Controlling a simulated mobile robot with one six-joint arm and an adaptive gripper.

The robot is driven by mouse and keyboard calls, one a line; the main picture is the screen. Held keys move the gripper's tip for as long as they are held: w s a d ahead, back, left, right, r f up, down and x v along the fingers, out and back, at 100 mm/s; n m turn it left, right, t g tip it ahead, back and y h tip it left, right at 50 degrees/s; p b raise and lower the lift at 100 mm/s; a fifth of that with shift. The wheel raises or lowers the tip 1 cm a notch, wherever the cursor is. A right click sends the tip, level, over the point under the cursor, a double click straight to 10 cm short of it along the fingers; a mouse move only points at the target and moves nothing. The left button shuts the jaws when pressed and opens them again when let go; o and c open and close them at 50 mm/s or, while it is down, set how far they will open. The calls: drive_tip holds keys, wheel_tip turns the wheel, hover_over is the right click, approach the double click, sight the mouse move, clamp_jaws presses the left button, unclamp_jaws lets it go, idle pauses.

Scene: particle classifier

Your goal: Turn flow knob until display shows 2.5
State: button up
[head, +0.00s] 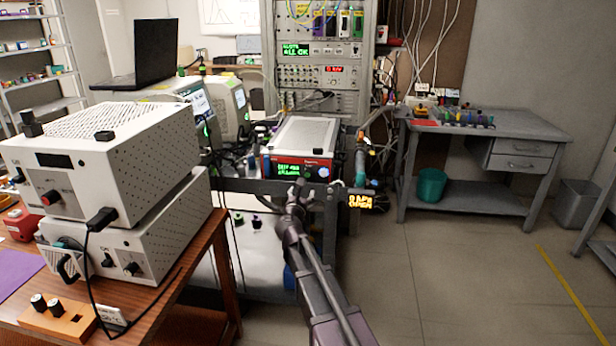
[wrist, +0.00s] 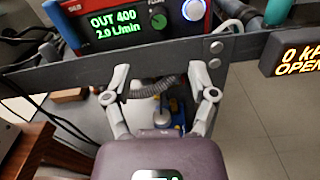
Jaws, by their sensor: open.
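The red-fronted instrument (head: 304,134) stands on a dark rack in the middle of the head view. Its green display (wrist: 112,83) is cut short of the top edge in the wrist view and reads "OUT 400" and "2.0 L/min".
A dark rail (wrist: 60,77) crosses just below the instrument, close to my fingertips. An orange-lit display (wrist: 300,58) reading "0 kP" and "OPEN" hangs at the right. White boxed instruments (head: 110,150) stand on a wooden table at left.

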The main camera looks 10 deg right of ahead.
sight(308, 176)
drive_tip(key=shift+s+a+n, duration=0.25)
drive_tip(key=shift+s+n, duration=0.25)
drive_tip(key=shift+n, duration=0.6)
drive_tip(key=shift+w, duration=0.1)
drive_tip(key=x, duration=1.3)
drive_tip(key=shift+w+d, duration=0.15)
drive_tip(key=shift+w, duration=0.15)
